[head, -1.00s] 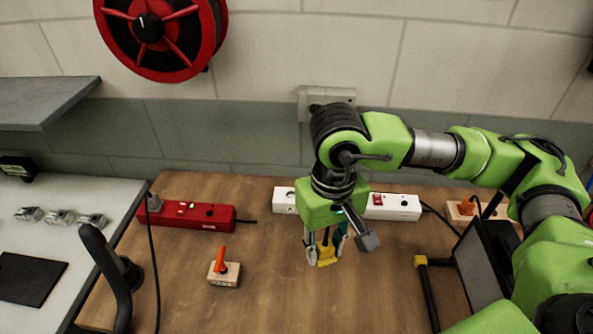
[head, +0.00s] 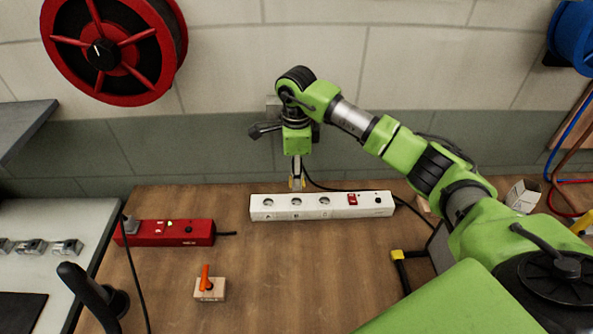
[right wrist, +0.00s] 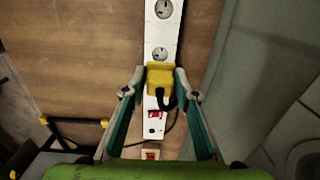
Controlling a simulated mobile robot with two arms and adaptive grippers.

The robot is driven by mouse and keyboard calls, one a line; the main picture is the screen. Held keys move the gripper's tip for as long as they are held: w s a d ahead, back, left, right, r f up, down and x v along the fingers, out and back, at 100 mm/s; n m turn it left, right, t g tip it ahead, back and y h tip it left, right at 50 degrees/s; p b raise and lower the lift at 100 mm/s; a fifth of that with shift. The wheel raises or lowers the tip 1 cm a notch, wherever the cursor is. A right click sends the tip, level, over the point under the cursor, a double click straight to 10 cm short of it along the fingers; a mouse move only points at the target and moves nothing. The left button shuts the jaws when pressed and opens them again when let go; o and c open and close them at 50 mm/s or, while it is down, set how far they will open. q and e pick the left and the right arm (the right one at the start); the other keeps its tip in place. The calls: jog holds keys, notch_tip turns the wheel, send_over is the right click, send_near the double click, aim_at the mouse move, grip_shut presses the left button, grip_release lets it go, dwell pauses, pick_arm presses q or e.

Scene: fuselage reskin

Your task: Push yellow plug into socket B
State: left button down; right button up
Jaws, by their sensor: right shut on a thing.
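The white power strip (head: 340,205) lies on the wooden table with three round sockets, marked A, B and C from left to right. Socket B (head: 296,202) is the middle one and looks empty. My right gripper (head: 297,184) points down near the strip's back edge, in line with socket B in the head view. It is shut on the yellow plug (right wrist: 160,77), which has a black cord. In the right wrist view the plug covers part of the strip; two sockets show beyond it and the red switch on the near side. I cannot tell its height above the strip. My left gripper is out of view.
A red power strip (head: 165,233) lies at the left, with a grey plug in its left end. A small wooden block (head: 210,291) with an orange lever stands in front. A black and yellow tool (head: 400,268) lies at the right. The table's middle is clear.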

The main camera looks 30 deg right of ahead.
jog(key=shift+w+f, duration=0.1)
jog(key=shift+f+b, duration=0.35)
jog(key=shift+b, duration=0.2)
jog(key=shift+f+b, duration=1.65)
jog(key=shift+f, duration=0.5)
jog(key=shift+o, duration=1)
jog(key=shift+c, duration=1)
